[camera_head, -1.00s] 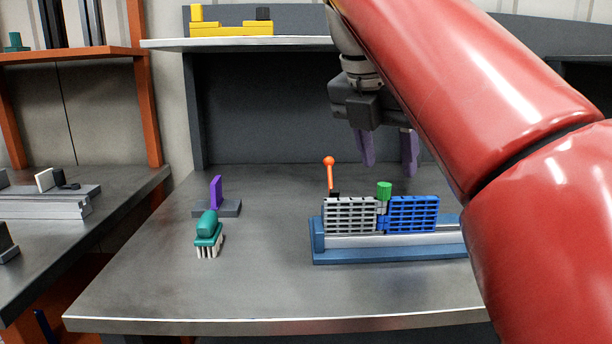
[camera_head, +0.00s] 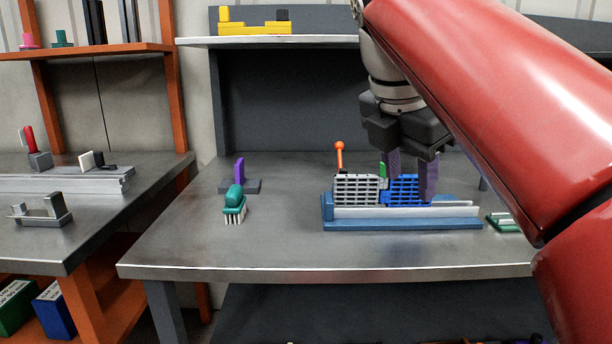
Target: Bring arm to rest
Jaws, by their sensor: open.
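My red arm comes in from the right side of the head view. I cannot tell whether the fingers touch anything. A grey slotted block (camera_head: 358,189) sits left of the blue one on a blue fixture (camera_head: 420,225) with an orange-knobbed lever (camera_head: 340,155). A green piece (camera_head: 383,170) shows between the blocks, partly hidden.
A teal brush (camera_head: 234,204) lies on the grey table (camera_head: 250,245), near a purple upright piece on a grey base (camera_head: 239,173). A shelf with a yellow holder (camera_head: 255,28) is above. Another bench (camera_head: 85,217) stands left. The table's front left is clear.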

